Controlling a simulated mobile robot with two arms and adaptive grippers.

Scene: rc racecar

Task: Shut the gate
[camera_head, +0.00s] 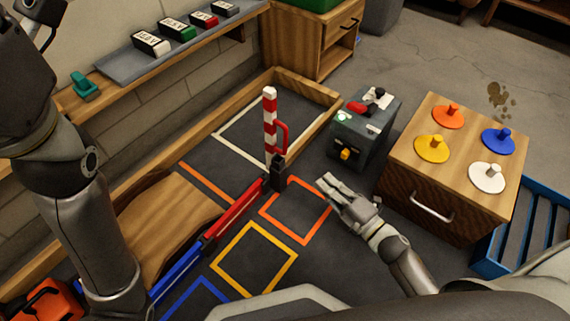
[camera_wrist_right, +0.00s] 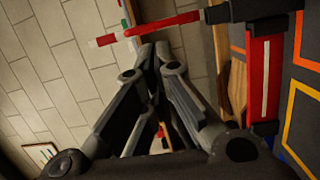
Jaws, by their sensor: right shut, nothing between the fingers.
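The gate is a red-and-white striped bar (camera_head: 269,122) with a red loop handle (camera_head: 282,138) on its right side. It stands upright on a dark hinge block (camera_head: 278,173), at the end of a low red rail (camera_head: 236,210). The bar also shows across the top of the right wrist view (camera_wrist_right: 150,31). My right gripper (camera_head: 326,184) is shut and empty, to the right of the hinge block, apart from bar and handle. Its closed fingertips show in the wrist view (camera_wrist_right: 158,52). My left arm crosses the left side; its gripper is out of frame.
A grey box with a red lever (camera_head: 362,130) stands right of the bar. A wooden cabinet with coloured knobbed discs (camera_head: 460,190) is farther right. A blue rail (camera_head: 180,270) and wooden ramp (camera_head: 165,220) lie left. Coloured floor squares are bare.

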